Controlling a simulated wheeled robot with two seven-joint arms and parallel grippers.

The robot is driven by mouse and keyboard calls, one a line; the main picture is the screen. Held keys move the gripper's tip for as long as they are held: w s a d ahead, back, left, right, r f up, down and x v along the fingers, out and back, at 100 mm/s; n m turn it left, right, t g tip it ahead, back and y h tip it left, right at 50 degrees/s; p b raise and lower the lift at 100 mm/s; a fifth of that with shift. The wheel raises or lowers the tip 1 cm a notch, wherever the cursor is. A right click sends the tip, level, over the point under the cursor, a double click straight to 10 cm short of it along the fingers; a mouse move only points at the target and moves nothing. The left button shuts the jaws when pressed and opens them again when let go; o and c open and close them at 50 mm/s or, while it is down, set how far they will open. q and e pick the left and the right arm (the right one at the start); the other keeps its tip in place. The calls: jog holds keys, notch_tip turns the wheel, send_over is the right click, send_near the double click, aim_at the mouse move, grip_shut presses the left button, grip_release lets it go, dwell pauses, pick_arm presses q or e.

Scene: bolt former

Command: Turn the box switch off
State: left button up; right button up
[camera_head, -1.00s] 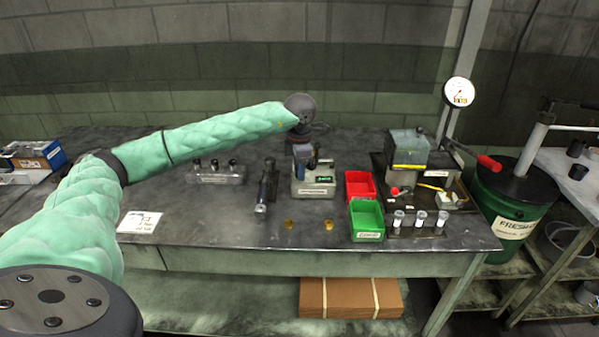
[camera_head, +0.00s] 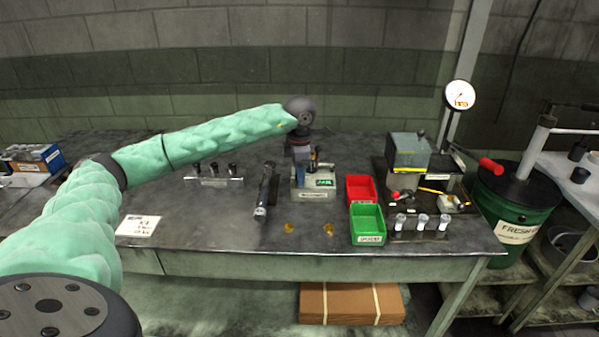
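A small grey box (camera_head: 315,193) with a lit green display and a label on its front stands mid-table; I take it as the box of the task. Its switch cannot be made out. My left arm reaches across from the left in a green padded sleeve. My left gripper (camera_head: 314,160) points down at the top and back of the box. It is small and dark here, so its fingers and any contact are unclear. My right gripper is not in view.
A dark cylindrical tool (camera_head: 264,192) lies left of the box. A red bin (camera_head: 360,189) and a green bin (camera_head: 367,224) stand to its right, with a dial gauge (camera_head: 460,95) beyond. Two brass-coloured pieces lie in front. The left front table is mostly clear.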

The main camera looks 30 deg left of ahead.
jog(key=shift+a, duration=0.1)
pick_arm(q)
notch_tip(320, 180, up, 6)
jog(key=shift+s+d+r+b, duration=0.1)
jog(key=shift+r+b, duration=0.15)
jog(key=shift+b, duration=0.5)
jog(key=shift+r, duration=0.6)
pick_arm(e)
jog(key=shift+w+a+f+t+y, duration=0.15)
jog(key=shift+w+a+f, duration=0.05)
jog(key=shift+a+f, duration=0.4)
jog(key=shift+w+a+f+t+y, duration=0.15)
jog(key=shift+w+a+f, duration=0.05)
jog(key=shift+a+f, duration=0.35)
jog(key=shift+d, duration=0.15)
